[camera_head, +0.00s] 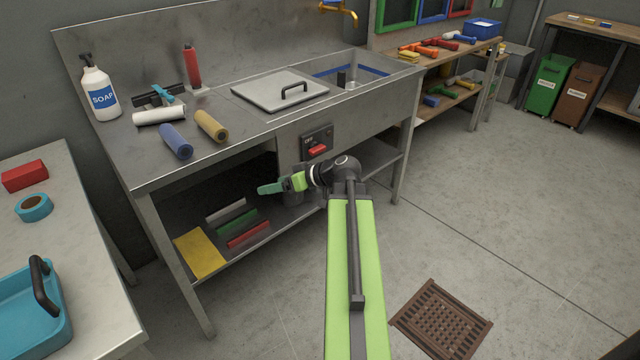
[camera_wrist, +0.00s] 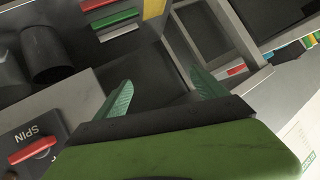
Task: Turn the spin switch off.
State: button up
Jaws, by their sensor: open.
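The spin switch (camera_head: 317,150) is a red lever on a dark plate on the front panel of the steel sink unit. In the head view, small pale lettering above the lever seems to read "OFF". In the wrist view the switch (camera_wrist: 33,150) is at the lower left, and its plate reads "SPIN". My gripper (camera_head: 266,188) is in front of the sink unit, below and left of the switch, pointing left. In the wrist view its two teal fingers (camera_wrist: 162,80) are apart with nothing between them. The switch lies outside the fingers, not touching them.
The sink unit's worktop (camera_head: 235,125) holds a soap bottle (camera_head: 100,95), rollers and a lid (camera_head: 280,92). Its lower shelf (camera_head: 270,225) holds coloured bars and a yellow sheet (camera_head: 199,252). A table (camera_head: 100,225) stands left. A floor grate (camera_head: 440,318) lies at the right.

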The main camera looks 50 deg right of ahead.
jog(key=s+d+f+m+t+h+b, duration=0.1)
jog(key=s+d+t+h+b, duration=0.2)
jog(key=d, duration=0.4)
jog(key=s+d+f+t+h+b, duration=0.1)
jog(key=s+d+f+b, duration=0.2)
jog(key=d, duration=0.5)
jog(key=t+h+b, duration=0.2)
send_near(320, 149)
jog(key=shift+m, duration=0.3)
jog(key=w, duration=0.9)
jog(key=shift+w+d+f, duration=0.15)
jog(key=shift+w, duration=0.1)
